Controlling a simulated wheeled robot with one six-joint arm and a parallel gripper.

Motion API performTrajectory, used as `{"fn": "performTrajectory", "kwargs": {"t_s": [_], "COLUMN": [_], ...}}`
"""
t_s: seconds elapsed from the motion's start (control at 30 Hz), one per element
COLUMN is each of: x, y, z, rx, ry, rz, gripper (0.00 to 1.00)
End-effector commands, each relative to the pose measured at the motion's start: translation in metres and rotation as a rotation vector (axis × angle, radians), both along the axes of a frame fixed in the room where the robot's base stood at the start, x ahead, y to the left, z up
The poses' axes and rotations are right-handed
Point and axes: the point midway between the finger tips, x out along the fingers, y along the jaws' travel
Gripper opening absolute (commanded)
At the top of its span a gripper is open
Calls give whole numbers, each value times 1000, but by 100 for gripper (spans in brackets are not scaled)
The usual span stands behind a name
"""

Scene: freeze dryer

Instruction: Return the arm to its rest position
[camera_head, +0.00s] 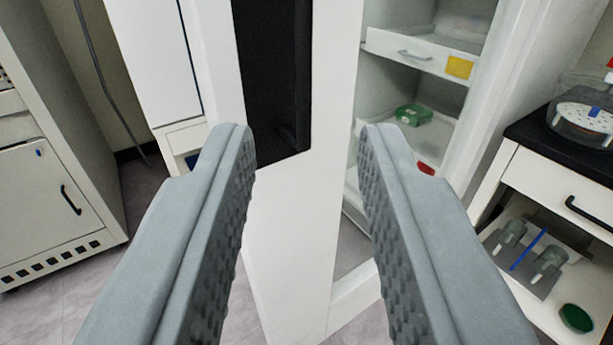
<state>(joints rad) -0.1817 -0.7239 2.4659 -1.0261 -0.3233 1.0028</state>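My gripper (305,135) fills the lower middle of the head camera view. Its two grey fingers with studded inner pads stand wide apart, and nothing is between them. Behind the gap is a white cabinet front or door edge (300,220) with a black recessed panel (275,75). The fingers do not appear to hold anything; how far they are from the white front is hard to tell. The rest of my arm is not in view.
An open white cabinet (480,110) on the right has drawers, with a green item (413,114) inside. Right of it a black-topped bench (545,135) carries a clear round container (585,110). A white cabinet (45,200) stands left. Grey floor (150,270) shows between them.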

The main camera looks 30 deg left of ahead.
Motion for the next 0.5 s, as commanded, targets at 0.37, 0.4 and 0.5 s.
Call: {"fn": "performTrajectory", "kwargs": {"t_s": [0.37, 0.4, 0.5], "x": [-2, -3, -9], "y": [-26, -35, -59], "z": [17, 22, 33], "rx": [5, 6, 7], "ry": [-33, -41, -50], "rz": [-101, -135, -228], "gripper": [29, 29, 29]}}
